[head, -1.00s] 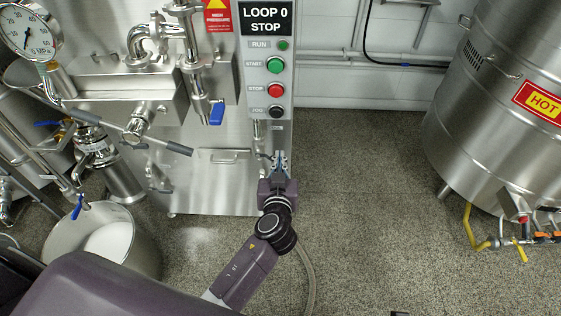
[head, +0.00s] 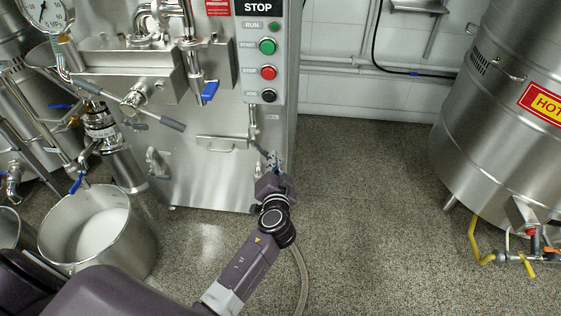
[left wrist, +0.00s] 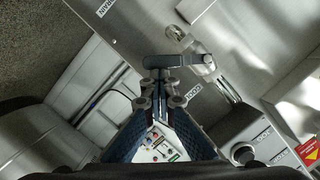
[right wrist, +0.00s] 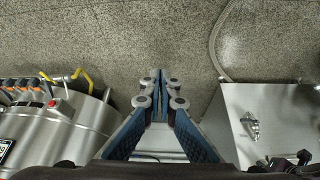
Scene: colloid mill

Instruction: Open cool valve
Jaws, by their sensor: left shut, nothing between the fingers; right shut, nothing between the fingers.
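The cool valve's grey lever (left wrist: 178,61) shows in the left wrist view, joined to a shiny valve body on the steel cabinet's side, with a label that appears to read COOL (left wrist: 194,90) below it. In the head view the small valve (head: 255,130) is partly hidden by my gripper. My left gripper (left wrist: 160,76) is shut and empty. Its fingertips are at the lever's left end; I cannot tell whether they touch. It also shows in the head view (head: 273,158). My right gripper (right wrist: 161,82) is shut and empty over the floor, outside the head view.
The mill cabinet (head: 190,180) carries a button panel (head: 267,70) and a blue-handled valve (head: 210,92). A steel pot (head: 130,265) stands left, and a HOT tank (head: 480,140) right. A hose (head: 301,280) lies on the floor. The middle floor is clear.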

